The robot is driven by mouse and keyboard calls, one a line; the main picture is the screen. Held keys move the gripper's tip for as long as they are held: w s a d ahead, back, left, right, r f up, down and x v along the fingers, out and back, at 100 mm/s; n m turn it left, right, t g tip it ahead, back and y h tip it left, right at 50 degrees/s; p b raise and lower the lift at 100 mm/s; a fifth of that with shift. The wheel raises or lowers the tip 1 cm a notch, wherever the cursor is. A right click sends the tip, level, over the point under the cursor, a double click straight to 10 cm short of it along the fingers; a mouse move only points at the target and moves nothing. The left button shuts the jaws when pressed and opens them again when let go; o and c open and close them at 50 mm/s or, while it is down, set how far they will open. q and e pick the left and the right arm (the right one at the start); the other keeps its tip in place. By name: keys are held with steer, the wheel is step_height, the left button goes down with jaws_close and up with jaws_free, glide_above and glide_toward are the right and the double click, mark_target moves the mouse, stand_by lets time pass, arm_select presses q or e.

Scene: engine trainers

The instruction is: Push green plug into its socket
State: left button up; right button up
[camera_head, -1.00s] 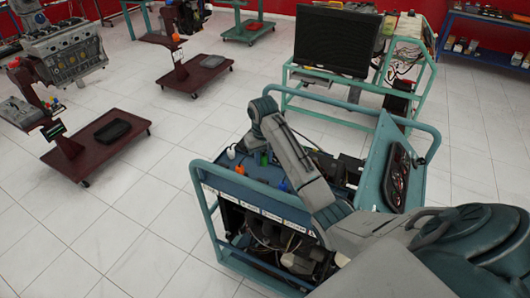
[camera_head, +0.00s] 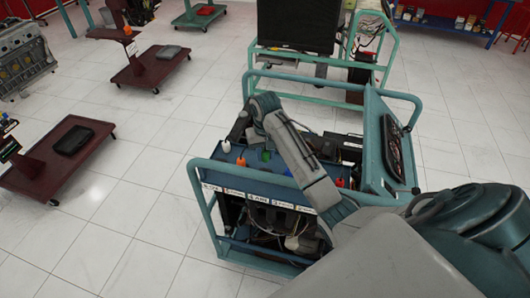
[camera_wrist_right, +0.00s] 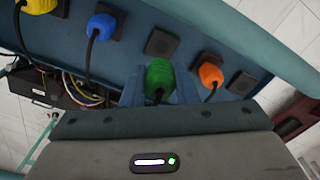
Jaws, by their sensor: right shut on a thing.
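The green plug (camera_wrist_right: 158,76) sits between the two blue fingers of my right gripper (camera_wrist_right: 158,88), which is shut on it. A black cable hangs from the plug toward the gripper body. A black square socket (camera_wrist_right: 161,42) shows just beyond the plug on the blue panel. The plug's far end is hidden, so I cannot tell whether it touches the panel. In the head view my right arm reaches over the console's blue top (camera_head: 255,165), and the fingertips are hard to make out. My left gripper is not in view.
In the wrist view a yellow plug (camera_wrist_right: 101,25) and a blue plug (camera_wrist_right: 39,5) are to the left. An orange plug (camera_wrist_right: 209,74) and another black socket (camera_wrist_right: 241,83) are to the right. A teal tube frame (camera_head: 205,210) surrounds the console.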

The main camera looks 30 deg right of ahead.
mark_target(264, 159)
steer(key=shift+w+a+f, duration=0.1)
steer(key=shift+a+f, duration=0.05)
steer(key=shift+f, duration=2.6)
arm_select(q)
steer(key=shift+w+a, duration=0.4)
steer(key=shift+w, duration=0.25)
arm_select(e)
steer(key=shift+f, duration=0.15)
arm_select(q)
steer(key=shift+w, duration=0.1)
arm_select(e)
steer(key=shift+f, duration=0.5)
steer(key=o, duration=1.1)
